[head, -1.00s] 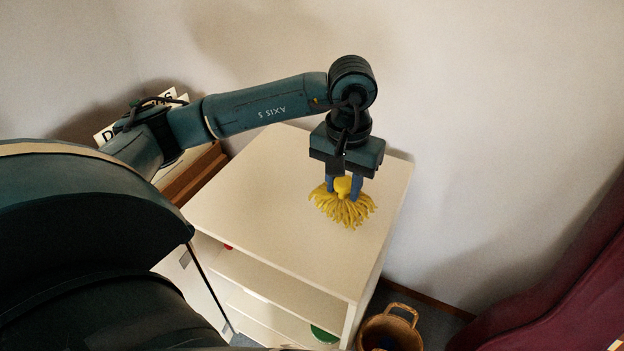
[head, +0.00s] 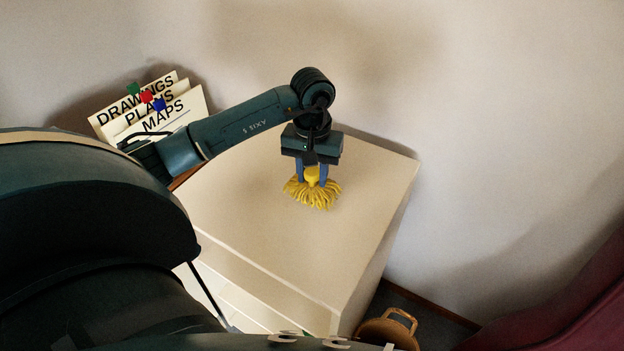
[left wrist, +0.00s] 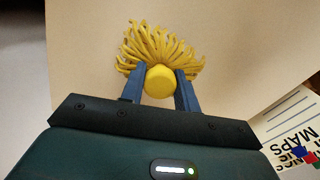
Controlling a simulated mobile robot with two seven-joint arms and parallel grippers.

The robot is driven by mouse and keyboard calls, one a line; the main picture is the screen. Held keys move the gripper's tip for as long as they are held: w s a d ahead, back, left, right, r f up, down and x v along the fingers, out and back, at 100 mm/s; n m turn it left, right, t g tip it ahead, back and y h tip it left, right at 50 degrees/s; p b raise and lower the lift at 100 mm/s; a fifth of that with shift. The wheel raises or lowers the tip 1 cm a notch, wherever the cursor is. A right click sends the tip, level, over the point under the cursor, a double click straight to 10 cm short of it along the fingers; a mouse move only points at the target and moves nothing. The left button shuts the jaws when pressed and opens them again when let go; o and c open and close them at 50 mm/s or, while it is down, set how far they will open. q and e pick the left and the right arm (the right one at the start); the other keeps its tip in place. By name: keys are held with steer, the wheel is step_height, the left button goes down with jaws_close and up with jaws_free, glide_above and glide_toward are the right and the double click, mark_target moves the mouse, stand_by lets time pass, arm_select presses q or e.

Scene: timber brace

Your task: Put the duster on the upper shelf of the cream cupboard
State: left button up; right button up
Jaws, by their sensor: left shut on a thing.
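The duster (head: 314,191) is yellow with a stringy mop head and a round knob. My left gripper (head: 311,172) is shut on the knob, with its blue fingers on either side. The duster also shows in the left wrist view (left wrist: 160,52), between the fingers (left wrist: 160,84). It hangs strands-down over the top of the cream cupboard (head: 285,240); I cannot tell whether it touches the top. The cupboard's open front faces the lower left, and its shelves are mostly hidden by the top and my arm. My right gripper is not in view.
White folders (head: 150,108) labelled drawings, plans and maps stand behind the cupboard's left side. A wicker basket (head: 388,330) is on the floor at lower right. A dark red surface (head: 560,310) fills the lower right corner. The wall is close behind the cupboard.

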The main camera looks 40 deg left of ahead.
mark_target(312, 185)
arm_select(q)
steer(key=shift+f, duration=1.25)
steer(key=shift+f, duration=0.25)
steer(key=o, duration=1.1)
steer(key=shift+r, duration=0.1)
